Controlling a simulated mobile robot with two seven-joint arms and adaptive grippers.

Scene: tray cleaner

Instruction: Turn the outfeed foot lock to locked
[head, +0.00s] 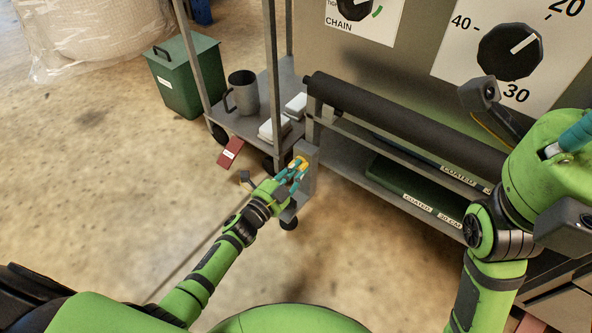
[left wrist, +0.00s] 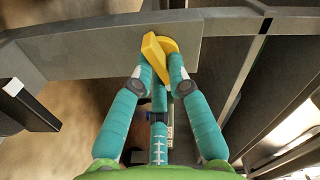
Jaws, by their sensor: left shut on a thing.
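The outfeed foot lock is a yellow lever (left wrist: 155,58) on a round yellow base, mounted on a grey plate (left wrist: 85,50). In the left wrist view the lever lies tilted across the plate. In the head view the yellow lock (head: 301,162) shows small against its grey plate (head: 309,171) at the foot of the frame. My left gripper (head: 294,174) is shut on the lever, its teal fingers on either side of it. The fingertips hide part of the lock. My right gripper (head: 575,137) shows only partly at the right edge; its fingertips are cut off.
A green bin (head: 187,78) stands at the back left. A grey jug (head: 243,92) and white blocks stand on a low shelf (head: 243,125). A red tag (head: 231,152) hangs at its edge. A black roller (head: 400,122) runs along the machine. The floor at left is clear.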

